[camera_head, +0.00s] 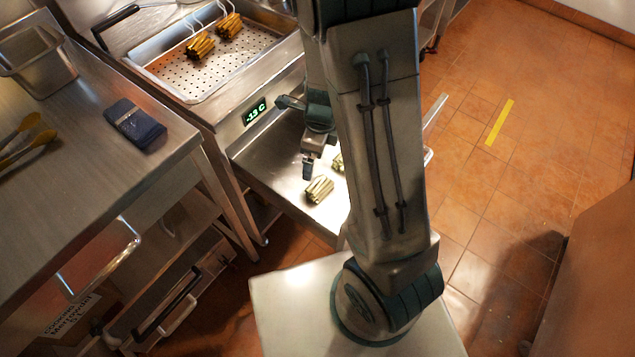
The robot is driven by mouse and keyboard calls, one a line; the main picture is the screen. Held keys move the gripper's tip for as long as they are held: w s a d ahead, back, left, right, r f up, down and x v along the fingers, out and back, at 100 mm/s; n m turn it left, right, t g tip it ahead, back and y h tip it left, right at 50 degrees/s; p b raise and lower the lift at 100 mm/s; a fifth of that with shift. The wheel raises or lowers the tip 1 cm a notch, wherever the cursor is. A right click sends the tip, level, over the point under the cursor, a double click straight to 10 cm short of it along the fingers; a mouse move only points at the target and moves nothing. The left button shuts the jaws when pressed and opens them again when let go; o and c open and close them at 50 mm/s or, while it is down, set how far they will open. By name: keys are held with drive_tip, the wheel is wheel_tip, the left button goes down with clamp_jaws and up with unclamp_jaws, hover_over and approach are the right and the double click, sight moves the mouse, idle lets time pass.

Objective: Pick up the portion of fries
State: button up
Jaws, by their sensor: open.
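A portion of fries (319,189), a small pale bundle, lies on the steel shelf (268,167) below the fryer's display. Another bundle (338,162) lies just behind it, mostly hidden by my arm. Two browner bundles of fries, one at the left (200,46) and one at the right (230,25), lie in the perforated tray above. My gripper (307,178) points down over the shelf, just up and left of the nearer pale bundle. It is open and holds nothing. I cannot tell whether a finger touches the bundle.
A steel counter (60,210) at left holds a dark blue folded item (135,125), yellow-handled tongs (25,140) and a metal container (38,65). The perforated tray (165,78) has raised rims. The display (255,111) reads -13 C. Tiled floor (490,190) is open at right.

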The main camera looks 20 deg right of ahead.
sight(319, 184)
drive_tip(key=f+m+b, duration=0.1)
drive_tip(key=f, duration=0.3)
drive_tip(key=d+f+m+b, duration=0.1)
drive_tip(key=f+m, duration=0.1)
drive_tip(key=f, duration=0.3)
drive_tip(key=d+f+m+h+b, duration=0.1)
drive_tip(key=f+m, duration=0.1)
drive_tip(key=f, duration=0.2)
drive_tip(key=shift+w+f, duration=0.4)
drive_tip(key=shift+w+a+f+b, duration=0.15)
drive_tip(key=shift+f+b, duration=0.15)
drive_tip(key=shift+f, duration=0.6)
drive_tip(key=shift+w+f+b, duration=0.15)
drive_tip(key=shift+f+b, duration=0.15)
drive_tip(key=shift+f, duration=0.65)
drive_tip(key=shift+w+a+f+b, duration=0.15)
drive_tip(key=shift+f+b, duration=0.15)
drive_tip(key=shift+f, duration=0.6)
drive_tip(key=c, duration=0.9)
